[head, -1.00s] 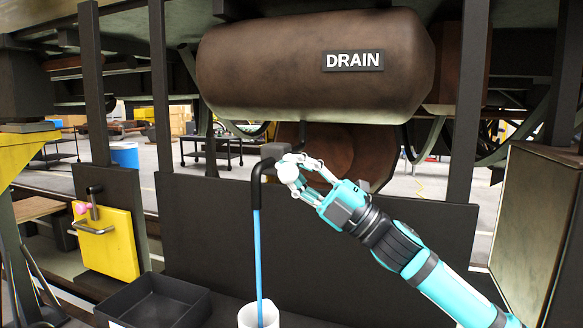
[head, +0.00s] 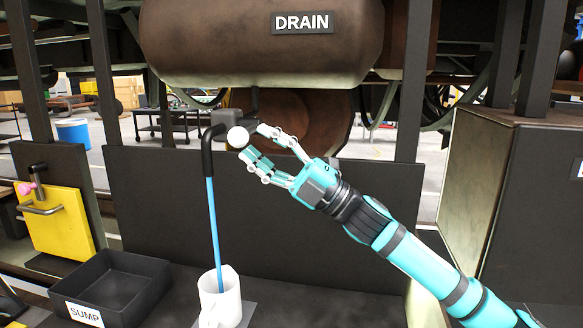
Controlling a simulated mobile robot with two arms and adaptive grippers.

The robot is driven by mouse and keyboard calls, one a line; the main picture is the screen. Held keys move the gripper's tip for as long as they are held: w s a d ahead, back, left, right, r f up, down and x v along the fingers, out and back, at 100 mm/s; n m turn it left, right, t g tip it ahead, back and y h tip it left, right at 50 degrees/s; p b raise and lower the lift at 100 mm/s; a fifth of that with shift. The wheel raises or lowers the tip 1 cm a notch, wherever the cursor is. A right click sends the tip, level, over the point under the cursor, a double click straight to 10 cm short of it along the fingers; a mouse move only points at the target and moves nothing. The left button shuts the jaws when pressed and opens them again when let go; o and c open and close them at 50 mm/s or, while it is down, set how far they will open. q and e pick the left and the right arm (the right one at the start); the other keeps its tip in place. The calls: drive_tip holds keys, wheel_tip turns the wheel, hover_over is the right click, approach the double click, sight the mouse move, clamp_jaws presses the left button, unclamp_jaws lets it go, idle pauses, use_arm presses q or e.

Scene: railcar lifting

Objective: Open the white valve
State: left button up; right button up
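The white valve shows as a round white knob (head: 238,137) below the brown tank, beside the top of a black bent pipe (head: 208,145). My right gripper (head: 252,142) is open, with its two teal fingers spread and pointing left at the knob. The fingertips are close to the knob, and it is not gripped. Whether a fingertip touches it I cannot tell. A blue tube (head: 214,225) runs down from the black pipe into a white pitcher (head: 221,300). The tank (head: 240,55) carries a DRAIN sign (head: 303,22). My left gripper is not in view.
A black bin (head: 115,290) labelled SUMP stands left of the pitcher. A yellow panel (head: 58,232) with a handle is at the left. A large box-like cabinet (head: 480,190) stands at the right. Dark upright posts flank the tank.

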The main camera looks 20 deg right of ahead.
drive_tip(key=v, duration=0.8)
drive_tip(key=shift+s+d, duration=0.1)
